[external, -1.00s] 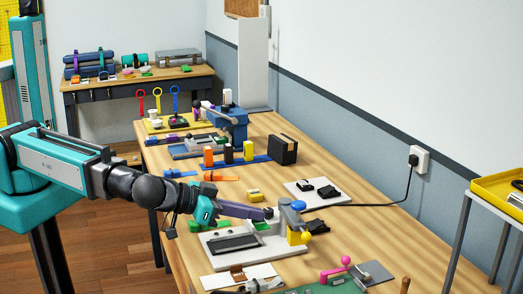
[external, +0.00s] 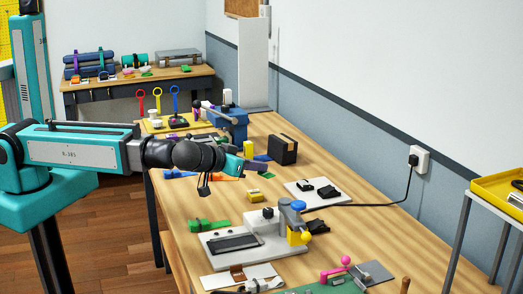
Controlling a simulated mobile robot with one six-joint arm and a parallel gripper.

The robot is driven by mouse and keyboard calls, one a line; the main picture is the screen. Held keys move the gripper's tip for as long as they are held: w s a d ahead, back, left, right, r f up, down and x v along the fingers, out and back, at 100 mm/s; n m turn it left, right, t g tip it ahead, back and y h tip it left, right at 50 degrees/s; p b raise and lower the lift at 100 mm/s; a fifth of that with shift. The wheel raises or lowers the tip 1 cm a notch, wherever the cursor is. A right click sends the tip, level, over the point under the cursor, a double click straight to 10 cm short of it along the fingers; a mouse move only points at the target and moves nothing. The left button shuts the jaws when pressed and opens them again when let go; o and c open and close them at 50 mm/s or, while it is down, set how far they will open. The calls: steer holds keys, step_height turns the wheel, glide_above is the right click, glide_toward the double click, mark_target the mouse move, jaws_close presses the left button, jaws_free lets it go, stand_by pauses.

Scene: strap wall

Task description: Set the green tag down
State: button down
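The green tag (external: 268,175) is a small flat green piece at the tip of my gripper (external: 260,170), over the middle of the table. My gripper points right and appears shut on the tag; the fingers are small here, and their grip is seen only from the side. I cannot tell exactly how high the tag is above the wood.
A yellow block (external: 254,195) lies just below the tag in the picture. A black box (external: 283,149) stands behind it, and a white plate (external: 317,191) with black parts lies to the right. A grey fixture (external: 235,243) with a green clip (external: 207,225) is nearer.

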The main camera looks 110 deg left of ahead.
steer(key=s+a+n+g+y, duration=0.1)
steer(key=s+a+n+g, duration=0.35)
steer(key=s+a, duration=1.15)
step_height(320, 180, down, 7)
steer(key=a, duration=0.1)
steer(key=shift+w+a+g, duration=0.35)
steer(key=shift+f, duration=0.1)
steer(key=p, duration=0.2)
glide_above(238, 188)
steer(key=shift+f, duration=2.15)
steer(key=shift+f+p, duration=0.35)
steer(key=shift+f, duration=1.45)
steer(key=shift+f+b, duration=0.15)
steer(key=shift+b, duration=0.2)
